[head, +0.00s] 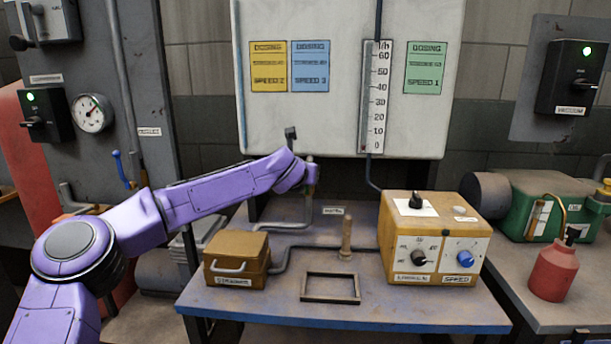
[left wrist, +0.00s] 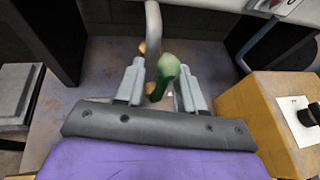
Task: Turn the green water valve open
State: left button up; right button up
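The green valve handle (left wrist: 166,72) shows in the left wrist view, in front of a curved grey pipe (left wrist: 153,35). My left gripper (left wrist: 161,90) is open, with one grey finger on each side of the handle. The handle's near end lies between the fingers, and I see gaps on both sides. In the head view my purple left arm reaches over the back of the bench, and its wrist (head: 300,175) hides the green handle and the fingers. My right gripper is in neither view.
A yellow control box (head: 435,240) with knobs stands on the bench (head: 330,315), right of the left gripper; it also shows in the wrist view (left wrist: 262,105). A brown box (head: 237,258), an upright peg (head: 347,238) and a dark frame (head: 331,288) are nearer the front.

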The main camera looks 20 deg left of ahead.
pick_arm(q)
jog(key=a+b+v, duration=0.1)
jog(key=b+v, duration=0.1)
jog(key=v, duration=0.8)
jog(key=shift+s+d, duration=0.25)
jog(key=shift+d, duration=0.25)
